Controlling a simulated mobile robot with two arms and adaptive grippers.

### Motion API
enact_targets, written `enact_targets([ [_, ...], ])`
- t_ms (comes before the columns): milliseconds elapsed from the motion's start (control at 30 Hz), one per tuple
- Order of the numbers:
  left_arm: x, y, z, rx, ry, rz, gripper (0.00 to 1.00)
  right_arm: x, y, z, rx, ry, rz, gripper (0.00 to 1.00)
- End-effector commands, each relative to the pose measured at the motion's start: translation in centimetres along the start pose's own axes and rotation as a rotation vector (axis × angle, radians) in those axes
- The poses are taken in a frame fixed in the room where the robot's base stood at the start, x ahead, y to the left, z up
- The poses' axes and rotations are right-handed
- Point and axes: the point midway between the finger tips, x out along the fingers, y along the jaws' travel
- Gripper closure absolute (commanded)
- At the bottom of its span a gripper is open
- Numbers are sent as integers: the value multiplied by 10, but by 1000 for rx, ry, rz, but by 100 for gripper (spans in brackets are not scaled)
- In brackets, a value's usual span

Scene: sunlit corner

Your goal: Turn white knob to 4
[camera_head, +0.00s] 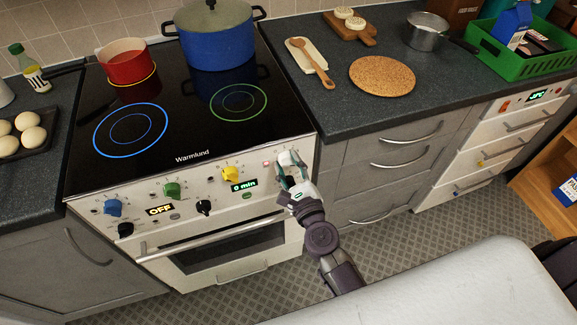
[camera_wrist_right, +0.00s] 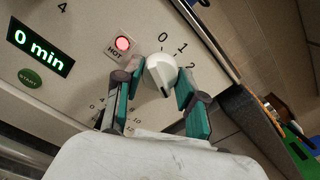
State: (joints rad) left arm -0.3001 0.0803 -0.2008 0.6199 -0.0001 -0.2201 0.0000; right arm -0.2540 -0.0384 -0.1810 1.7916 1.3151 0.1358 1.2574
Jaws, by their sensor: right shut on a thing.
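The white knob (camera_head: 289,158) is at the right end of the stove's front panel. In the right wrist view the white knob (camera_wrist_right: 159,72) sits between the two teal-padded fingers of my right gripper (camera_wrist_right: 158,88), which is shut on it. A dark mark on the knob points toward the lower side of that picture. The numerals 0, 1 and 2 show above and right of the knob; further numerals around it are hidden or unreadable. My right gripper (camera_head: 291,168) reaches up to the panel in the head view. My left gripper is not in view.
A lit red HOT light (camera_wrist_right: 122,43) and a "0 min" display (camera_wrist_right: 40,47) are left of the knob. Yellow (camera_head: 230,173), green (camera_head: 172,190) and blue (camera_head: 113,208) knobs line the panel. The oven handle (camera_head: 212,237) is below. A blue pot (camera_head: 217,42) stands on the hob.

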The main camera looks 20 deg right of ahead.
Motion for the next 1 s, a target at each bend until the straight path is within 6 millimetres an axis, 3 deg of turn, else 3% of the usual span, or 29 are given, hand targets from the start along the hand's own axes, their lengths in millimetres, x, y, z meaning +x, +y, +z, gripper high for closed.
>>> enact_targets([
  [300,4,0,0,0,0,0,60,-1,1,-2,129,3,1,95],
  [867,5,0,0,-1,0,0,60,-1,1,-2,157,4,1,95],
  [900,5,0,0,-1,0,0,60,-1,1,-2,157,4,1,55],
  [1000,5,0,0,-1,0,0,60,0,1,-1,156,3,1,38],
])
